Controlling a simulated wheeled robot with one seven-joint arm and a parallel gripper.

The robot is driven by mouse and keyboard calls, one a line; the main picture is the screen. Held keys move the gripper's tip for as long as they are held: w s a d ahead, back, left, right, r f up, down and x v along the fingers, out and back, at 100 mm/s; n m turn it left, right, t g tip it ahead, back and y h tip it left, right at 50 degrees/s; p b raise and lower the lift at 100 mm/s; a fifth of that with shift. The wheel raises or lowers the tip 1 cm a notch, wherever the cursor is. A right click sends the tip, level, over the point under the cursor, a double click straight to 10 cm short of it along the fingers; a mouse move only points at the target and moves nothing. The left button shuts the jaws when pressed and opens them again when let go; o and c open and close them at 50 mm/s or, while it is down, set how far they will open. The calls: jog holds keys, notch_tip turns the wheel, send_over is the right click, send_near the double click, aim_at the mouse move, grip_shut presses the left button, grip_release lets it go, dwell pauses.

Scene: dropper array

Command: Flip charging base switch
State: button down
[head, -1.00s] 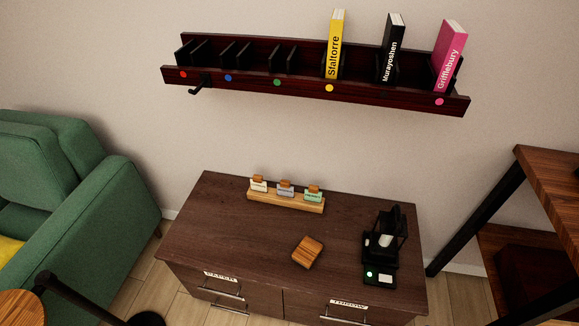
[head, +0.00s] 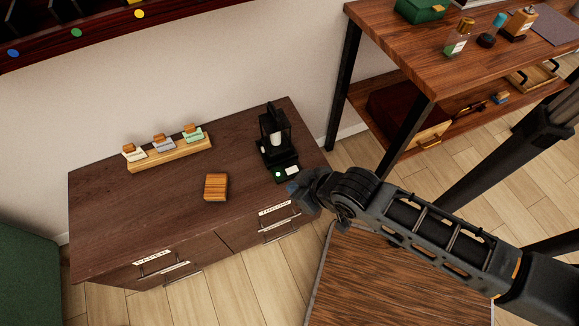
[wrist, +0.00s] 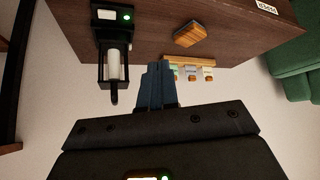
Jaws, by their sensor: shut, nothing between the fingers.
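The charging base (head: 268,135) is a black stand on the right end of the brown dresser, holding an upright white cylinder (head: 277,139). At its front foot are a green light (head: 278,175) and a small white patch; which part is the switch I cannot tell. In the wrist view the base (wrist: 101,72) stands left of my fingers, with its green light (wrist: 127,15) lit. My gripper (head: 293,189) is beside the base's front right in the head view. Its blue-grey fingers (wrist: 158,68) are shut and empty, apart from the base in the wrist view.
The dresser top (head: 150,205) also bears a wooden block (head: 216,187) and a wooden holder (head: 172,155) with several small labelled cards. A wooden shelf unit (head: 385,40) with bottles stands to the right. A wood-topped surface (head: 385,285) lies below my arm.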

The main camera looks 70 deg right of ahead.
jog(key=w+d+f+m+g, duration=0.25)
jog(key=w+d+f, duration=0.2)
jog(key=d, duration=0.25)
jog(key=m+g+y, duration=0.3)
jog(key=g, duration=0.2)
send_over(290, 172)
jog(key=shift+t+b, duration=0.25)
jog(key=shift+b, duration=0.1)
jog(key=shift+f, duration=0.2)
notch_tip(290, 172, down, 14)
jog(key=shift+w+r+b, duration=0.1)
jog(key=shift+b, duration=0.45)
